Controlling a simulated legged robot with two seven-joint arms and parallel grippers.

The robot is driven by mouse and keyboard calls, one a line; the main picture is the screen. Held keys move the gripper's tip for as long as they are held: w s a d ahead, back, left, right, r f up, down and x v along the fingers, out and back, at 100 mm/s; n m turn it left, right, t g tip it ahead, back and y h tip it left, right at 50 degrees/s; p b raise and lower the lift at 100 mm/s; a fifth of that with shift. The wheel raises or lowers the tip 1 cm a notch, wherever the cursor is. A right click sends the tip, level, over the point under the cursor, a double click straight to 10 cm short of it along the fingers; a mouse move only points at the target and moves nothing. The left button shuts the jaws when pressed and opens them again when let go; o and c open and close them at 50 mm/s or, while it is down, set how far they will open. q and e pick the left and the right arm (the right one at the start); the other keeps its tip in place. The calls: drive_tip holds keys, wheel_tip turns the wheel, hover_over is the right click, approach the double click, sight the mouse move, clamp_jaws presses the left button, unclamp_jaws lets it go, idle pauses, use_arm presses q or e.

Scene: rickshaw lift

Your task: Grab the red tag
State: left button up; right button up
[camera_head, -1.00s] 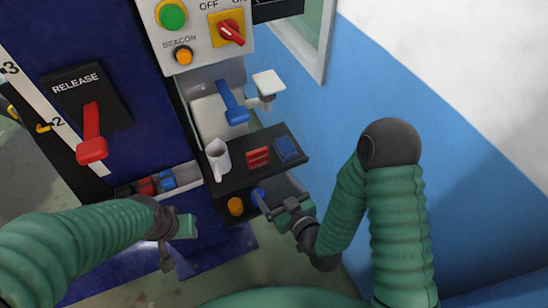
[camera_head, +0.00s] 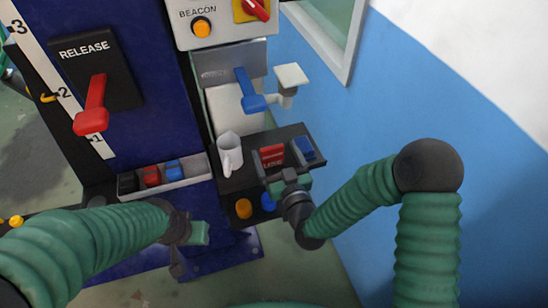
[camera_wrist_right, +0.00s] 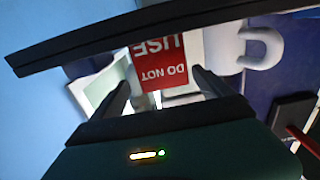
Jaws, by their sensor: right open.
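The red tag (camera_head: 271,153) stands on the black shelf in the head view, between a white mug and a blue tag. In the right wrist view the red tag (camera_wrist_right: 160,62) shows upside-down white lettering, "DO NOT USE". My right gripper (camera_head: 281,160) is open at the shelf's front, close before the tag. In the wrist view its two fingertips (camera_wrist_right: 161,80) lie either side of the tag's lower part; I see no clear contact. My left gripper (camera_head: 188,232) hangs low at the left, away from the tag; its jaws are unclear.
The black shelf (camera_head: 236,184) holds the white mug (camera_head: 229,152) and blue tag (camera_head: 304,148) close by. A blue-handled tap (camera_head: 250,92) is above. A blue wall (camera_head: 385,100) bounds the right.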

drive_tip(key=x, duration=0.2)
drive_tip(key=a+x, duration=0.1)
drive_tip(key=x, duration=0.2)
drive_tip(key=shift+s, duration=0.1)
drive_tip(key=shift+d, duration=0.25)
drive_tip(key=shift+s+r, duration=0.1)
drive_tip(key=shift+c, duration=1.3)
drive_tip(key=shift+a, duration=0.1)
drive_tip(key=c, duration=1.2)
